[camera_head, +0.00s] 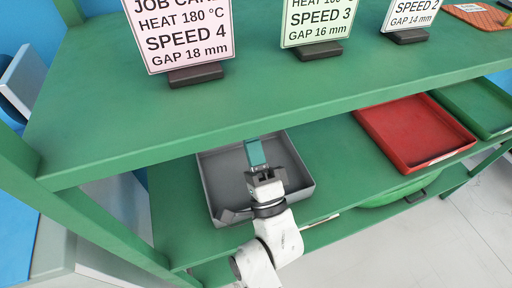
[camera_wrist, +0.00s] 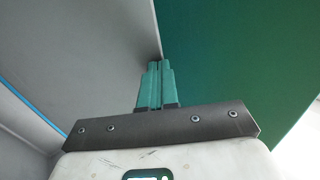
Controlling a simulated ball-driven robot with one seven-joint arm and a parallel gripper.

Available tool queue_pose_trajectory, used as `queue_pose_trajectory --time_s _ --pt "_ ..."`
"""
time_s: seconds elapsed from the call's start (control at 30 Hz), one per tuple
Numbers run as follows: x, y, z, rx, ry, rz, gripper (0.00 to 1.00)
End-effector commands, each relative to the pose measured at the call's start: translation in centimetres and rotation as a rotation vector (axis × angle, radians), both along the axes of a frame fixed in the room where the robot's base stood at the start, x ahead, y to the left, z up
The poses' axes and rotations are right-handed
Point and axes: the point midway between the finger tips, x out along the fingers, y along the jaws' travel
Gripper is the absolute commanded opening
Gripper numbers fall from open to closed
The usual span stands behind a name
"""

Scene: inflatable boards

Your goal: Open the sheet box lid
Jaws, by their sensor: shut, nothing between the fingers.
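No box with a lid that I can clearly name as the sheet box shows in either view. My gripper (camera_head: 254,146) has teal fingers and is over an open grey tray (camera_head: 301,160) on the green lower shelf, seen in the head view. In the wrist view the teal fingers of my gripper (camera_wrist: 155,66) are pressed together with nothing between them. Beyond them are a grey surface on the left and a green surface on the right. I cannot tell whether the fingertips touch either one.
A red tray (camera_head: 413,128) and a green tray (camera_head: 480,103) stand to the right on the lower shelf. The upper shelf (camera_head: 240,98) overhangs from above, holding several job cards, including a pink one (camera_head: 181,35). A green post (camera_head: 100,215) stands at the left.

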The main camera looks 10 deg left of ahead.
Motion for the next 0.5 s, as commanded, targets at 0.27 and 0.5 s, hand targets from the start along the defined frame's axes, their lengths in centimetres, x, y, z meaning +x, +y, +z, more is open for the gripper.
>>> queue_pose_trajectory --time_s 0.27,0.5 --pt "1.8 1.2 3.1 -0.070 0.106 0.001 0.00" --pt "3.4 2.3 4.5 -0.130 0.192 0.001 0.00"
